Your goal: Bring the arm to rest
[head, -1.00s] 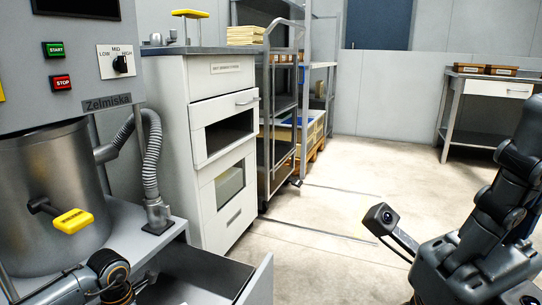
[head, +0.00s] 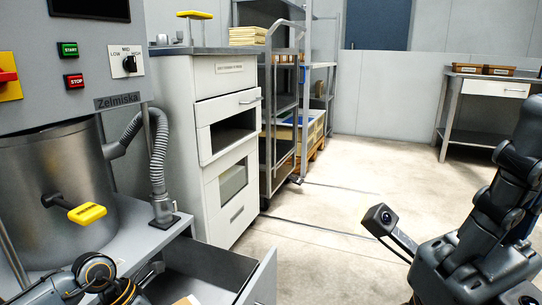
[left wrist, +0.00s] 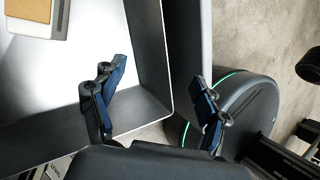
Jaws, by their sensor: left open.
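My left arm (head: 85,275) is low at the left edge of the head view, beside the open drawer (head: 262,283); its fingers cannot be made out there. In the left wrist view my left gripper (left wrist: 159,73) is open and empty. One finger shows over the inside of the drawer (left wrist: 165,60), the other on the outer side of its wall, with the wall's edge between them in the picture. I cannot tell how high above it they are. My right arm (head: 490,220) is folded at the right of the head view; its fingers are not seen.
A steel drum (head: 50,190) with a yellow-tipped handle (head: 86,213) stands above the drawer. A hose (head: 158,160) and white cabinet (head: 222,150) are behind. A tan-topped item (left wrist: 30,8) lies in the drawer. The floor (head: 340,215) between drawer and right arm is clear.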

